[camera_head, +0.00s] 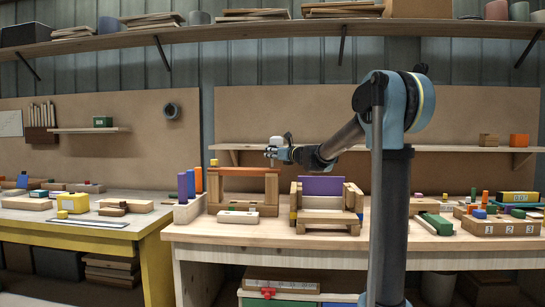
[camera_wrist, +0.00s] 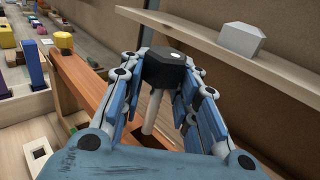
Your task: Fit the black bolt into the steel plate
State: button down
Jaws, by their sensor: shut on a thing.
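The black bolt (camera_wrist: 165,68) is in my gripper (camera_wrist: 167,80) in the wrist view. It has a faceted black head and a pale grey shank, and it stands tilted in the picture. The blue fingers are shut on it from both sides. The shank hangs over an orange-brown wooden bar (camera_wrist: 88,84); I cannot tell whether its tip touches anything. In the head view, my gripper (camera_head: 272,155) is just above the right end of the bar (camera_head: 243,171) of a wooden frame. The bolt is too small to make out there. I cannot pick out a steel plate in either view.
A wooden stand with a purple back board (camera_head: 321,186) is right of the frame. A wall shelf (camera_wrist: 205,38) bearing a grey block (camera_wrist: 240,40) runs close behind the gripper.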

aim_at(272, 163)
jog(key=shift+f, duration=2.65)
jog(key=c, duration=1.1)
grip_release()
jog(key=v, duration=1.2)
jog(key=shift+w, duration=0.1)
